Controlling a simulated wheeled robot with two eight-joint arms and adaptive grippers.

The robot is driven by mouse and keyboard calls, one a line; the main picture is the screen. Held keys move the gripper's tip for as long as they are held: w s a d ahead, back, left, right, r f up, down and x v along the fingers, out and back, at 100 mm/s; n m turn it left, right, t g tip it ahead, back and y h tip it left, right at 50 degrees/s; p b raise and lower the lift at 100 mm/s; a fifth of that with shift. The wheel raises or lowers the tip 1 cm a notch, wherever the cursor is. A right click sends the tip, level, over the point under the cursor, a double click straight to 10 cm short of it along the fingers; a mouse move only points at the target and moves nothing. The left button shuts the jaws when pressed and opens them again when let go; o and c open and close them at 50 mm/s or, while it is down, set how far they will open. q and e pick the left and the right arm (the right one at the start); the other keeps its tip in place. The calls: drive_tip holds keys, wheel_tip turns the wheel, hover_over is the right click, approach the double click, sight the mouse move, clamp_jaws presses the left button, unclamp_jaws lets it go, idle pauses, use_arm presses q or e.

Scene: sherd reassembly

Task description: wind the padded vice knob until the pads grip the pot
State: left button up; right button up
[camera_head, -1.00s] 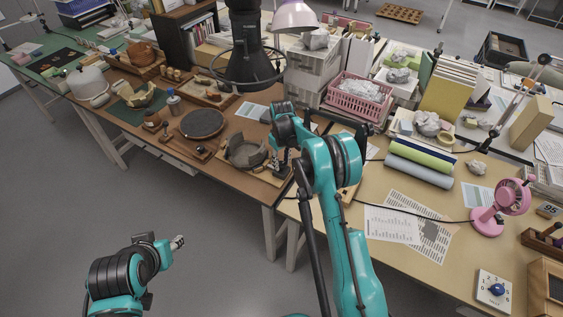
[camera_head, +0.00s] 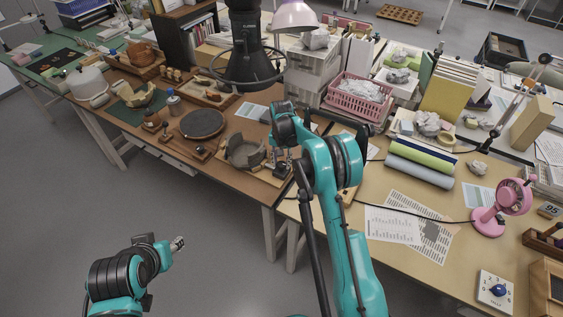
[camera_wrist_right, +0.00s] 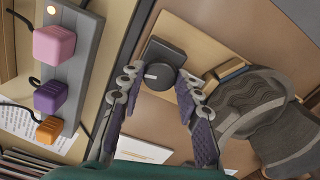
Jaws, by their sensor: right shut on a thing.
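The padded vice knob (camera_wrist_right: 160,76) is dark and round with a pale mark, in front of a dark block on a pale wooden board. My right gripper (camera_wrist_right: 157,84) is shut on it, one purple-padded finger on each side. The grey-brown pot (camera_wrist_right: 250,105), with carved curves, is right of the knob in the wrist view; in the head view the pot (camera_head: 245,152) stands open on the board. Whether the pads touch the pot cannot be made out. My left gripper (camera_head: 178,243) hangs over the floor at lower left, away from the table; its fingers are too small to read.
A grey strip (camera_wrist_right: 70,75) with pink, purple and orange plugs lies left of the knob in the wrist view. In the head view a dark round disc (camera_head: 203,124) lies left of the pot. A black lamp-like housing (camera_head: 248,60) hangs above the table.

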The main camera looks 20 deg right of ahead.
sight(281, 164)
drive_tip(key=m, duration=1.2)
drive_tip(key=shift+m, duration=0.4)
idle(0.3)
drive_tip(key=o, duration=1.2)
drive_tip(key=shift+c, duration=0.2)
drive_tip(key=shift+r, duration=0.1)
wheel_tip(281, 164, up, 12)
